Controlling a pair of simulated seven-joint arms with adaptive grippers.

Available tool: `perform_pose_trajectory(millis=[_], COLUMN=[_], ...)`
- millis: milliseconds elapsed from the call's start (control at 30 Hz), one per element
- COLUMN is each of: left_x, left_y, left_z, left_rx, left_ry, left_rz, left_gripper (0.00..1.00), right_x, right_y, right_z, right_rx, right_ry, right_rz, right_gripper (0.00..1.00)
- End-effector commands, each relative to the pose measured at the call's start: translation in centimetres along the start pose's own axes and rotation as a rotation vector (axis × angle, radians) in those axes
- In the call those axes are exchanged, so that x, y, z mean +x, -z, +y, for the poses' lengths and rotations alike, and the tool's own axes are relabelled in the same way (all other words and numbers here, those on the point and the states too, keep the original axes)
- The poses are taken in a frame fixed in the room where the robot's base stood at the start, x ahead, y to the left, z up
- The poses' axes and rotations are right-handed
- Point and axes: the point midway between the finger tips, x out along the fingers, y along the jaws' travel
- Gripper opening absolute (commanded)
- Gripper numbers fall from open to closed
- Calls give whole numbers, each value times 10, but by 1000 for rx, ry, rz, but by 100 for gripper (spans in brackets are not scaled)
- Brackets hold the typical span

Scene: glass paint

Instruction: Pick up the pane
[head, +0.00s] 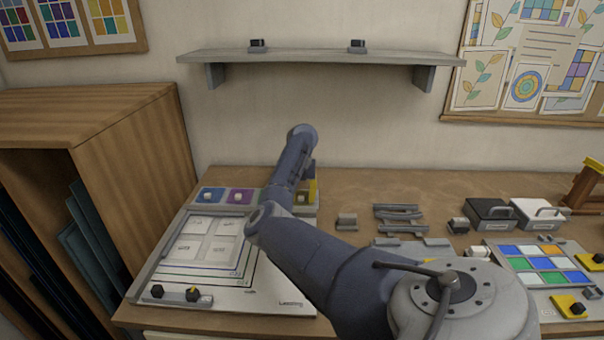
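A pale square sheet with four cells (208,241), which looks like a pane, lies flat on the white board marked "Leading" (270,300) at the left of the table. I cannot tell for sure that it is the pane. Dark sheets (82,250) also stand upright in the wooden cabinet at the far left. My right arm reaches from the bottom right across the board's right part. Its gripper is hardly visible behind the arm's far end, and its fingers cannot be made out. My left gripper is not in view.
Blue (209,195) and purple (239,196) pads lie behind the sheet. Grey holders (400,212), a black box (489,213), a white box (537,213) and a coloured grid (541,264) are to the right. A shelf (320,56) hangs above. The table's back middle is clear.

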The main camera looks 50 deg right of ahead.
Motion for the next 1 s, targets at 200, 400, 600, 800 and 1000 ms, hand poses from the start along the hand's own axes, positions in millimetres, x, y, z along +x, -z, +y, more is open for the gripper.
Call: perform_pose_trajectory(millis=[200, 400, 600, 800, 1000], left_x=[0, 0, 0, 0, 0], left_y=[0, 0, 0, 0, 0], left_z=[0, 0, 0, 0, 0], left_rx=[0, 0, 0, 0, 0], left_ry=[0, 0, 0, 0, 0], left_rz=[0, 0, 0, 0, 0], left_gripper=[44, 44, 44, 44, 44], right_x=[6, 6, 5, -4, -31], right_y=[3, 3, 3, 2, 1], right_z=[0, 0, 0, 0, 1], right_rx=[-3, -3, -2, -2, -1], right_ry=[2, 3, 3, 2, -2], right_rz=[9, 9, 9, 7, 4], right_gripper=[5, 0, 0, 0, 0])
